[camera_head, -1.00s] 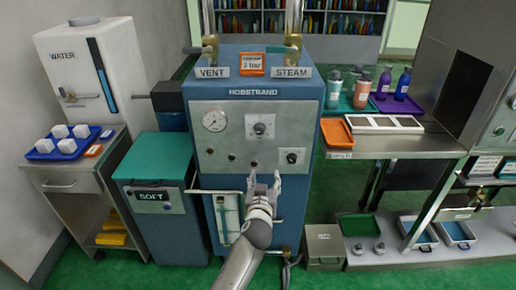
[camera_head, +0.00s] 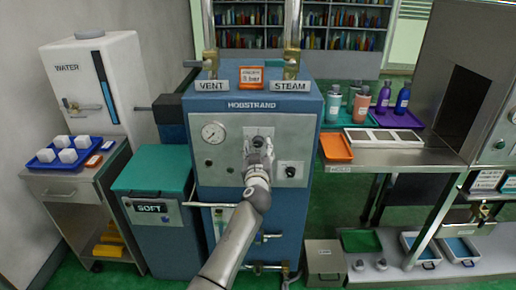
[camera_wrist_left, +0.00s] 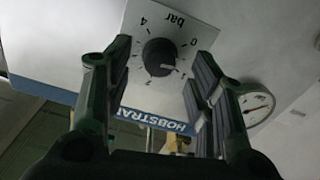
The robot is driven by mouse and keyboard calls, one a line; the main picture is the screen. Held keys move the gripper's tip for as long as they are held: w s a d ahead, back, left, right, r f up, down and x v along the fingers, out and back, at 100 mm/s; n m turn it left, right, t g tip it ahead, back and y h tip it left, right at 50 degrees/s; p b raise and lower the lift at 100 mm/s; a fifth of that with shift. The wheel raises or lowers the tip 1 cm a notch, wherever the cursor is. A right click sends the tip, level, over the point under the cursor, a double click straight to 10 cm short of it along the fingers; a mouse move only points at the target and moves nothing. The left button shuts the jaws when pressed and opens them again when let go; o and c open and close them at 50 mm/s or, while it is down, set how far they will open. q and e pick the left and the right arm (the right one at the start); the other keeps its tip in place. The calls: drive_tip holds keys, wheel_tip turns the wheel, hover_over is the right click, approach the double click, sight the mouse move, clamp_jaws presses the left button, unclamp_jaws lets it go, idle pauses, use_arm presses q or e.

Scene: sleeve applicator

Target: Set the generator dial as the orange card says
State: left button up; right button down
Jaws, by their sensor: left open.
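The orange card (camera_head: 251,77) stands on top of the blue Hobstrand generator (camera_head: 252,103). It reads a number and "bar"; the digit is too small to be sure of. The generator dial is a round dark knob (camera_wrist_left: 159,57) on a white plate marked 0 to 4 bar. Its pale mark points to about 1. In the head view the dial (camera_head: 259,132) is partly covered by my left gripper (camera_head: 258,146). The left gripper is open; in the wrist view its fingers (camera_wrist_left: 160,65) lie either side of the knob, with gaps.
A round gauge (camera_head: 213,132) is left of the dial, and a smaller black knob (camera_head: 290,171) is lower right. VENT (camera_head: 211,86) and STEAM (camera_head: 290,87) labels sit above. A bench with bottles and an orange tray (camera_head: 337,147) stands to the right.

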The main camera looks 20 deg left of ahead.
use_arm(q)
drive_tip(key=shift+w+a, duration=0.15)
drive_tip(key=shift+w, duration=0.45)
drive_tip(key=c, duration=1.1)
drive_tip(key=shift+o, duration=0.2)
